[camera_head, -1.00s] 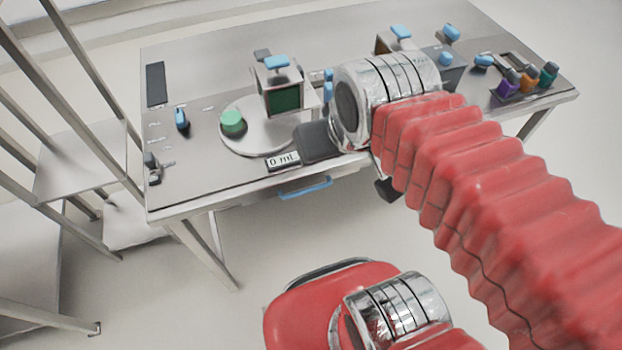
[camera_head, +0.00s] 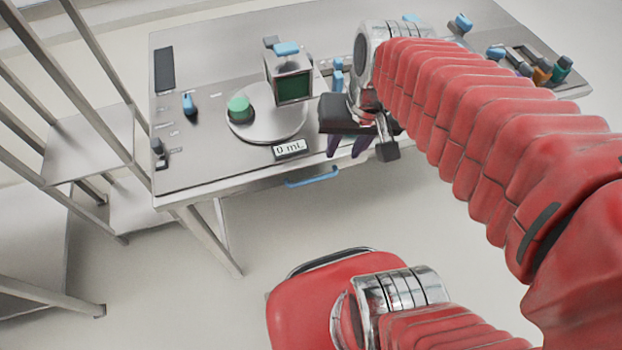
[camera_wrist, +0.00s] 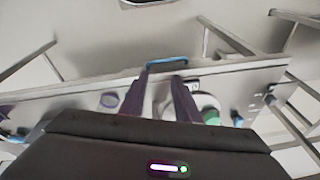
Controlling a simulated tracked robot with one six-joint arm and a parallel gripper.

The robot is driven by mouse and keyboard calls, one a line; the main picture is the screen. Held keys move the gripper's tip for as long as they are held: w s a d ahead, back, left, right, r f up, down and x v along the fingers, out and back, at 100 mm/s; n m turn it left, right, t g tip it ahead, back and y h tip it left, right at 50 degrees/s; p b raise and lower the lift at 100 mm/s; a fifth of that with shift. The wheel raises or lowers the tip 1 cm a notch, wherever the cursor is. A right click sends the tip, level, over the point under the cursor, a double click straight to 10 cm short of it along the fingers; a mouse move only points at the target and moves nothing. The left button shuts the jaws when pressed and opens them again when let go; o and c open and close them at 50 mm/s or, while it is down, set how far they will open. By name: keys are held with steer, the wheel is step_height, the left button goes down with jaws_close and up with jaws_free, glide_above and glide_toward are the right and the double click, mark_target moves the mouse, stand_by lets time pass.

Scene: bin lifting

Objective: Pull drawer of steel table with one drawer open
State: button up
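The steel table (camera_head: 225,165) stands across the head view. Its drawer has a blue bar handle (camera_head: 313,177) on the front edge, below the "0 mL" display. The drawer looks shut, flush with the table front. My gripper (camera_head: 346,152) is to the right of the handle and above it in the head view, with its purple fingers pointing down at the table's front edge. In the wrist view the fingers (camera_wrist: 158,82) are spread apart and empty. The blue handle (camera_wrist: 166,63) lies just beyond their tips, apart from them.
A round plate with a green knob (camera_head: 238,108) and a device with a dark green screen (camera_head: 293,88) stand on the table. Colored levers (camera_head: 540,70) are at the right end. A metal rack (camera_head: 88,140) stands at left.

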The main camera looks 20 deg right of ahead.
steer(key=d+f+m+g+y, duration=0.35)
steer(key=d+f+m, duration=0.2)
steer(key=f, duration=0.45)
steer(key=m+t+y, duration=0.5)
steer(key=m+y, duration=0.8)
steer(key=m, duration=1.3)
glide_toward(313, 179)
steer(key=s+d+f, duration=0.1)
steer(key=s+d, duration=0.1)
steer(key=s, duration=0.1)
steer(key=m+t, duration=0.1)
steer(key=m, duration=0.1)
steer(key=d+f+m+t, duration=0.1)
steer(key=shift+w+f+m+t+y, duration=0.2)
steer(key=shift+w+m+t+y, duration=0.05)
steer(key=shift+m+t, duration=0.1)
steer(key=x, duration=1.3)
steer(key=shift+w+a+r, duration=0.1)
steer(key=shift+a+r, duration=0.05)
steer(key=shift+a, duration=0.15)
steer(key=shift+c, duration=0.4)
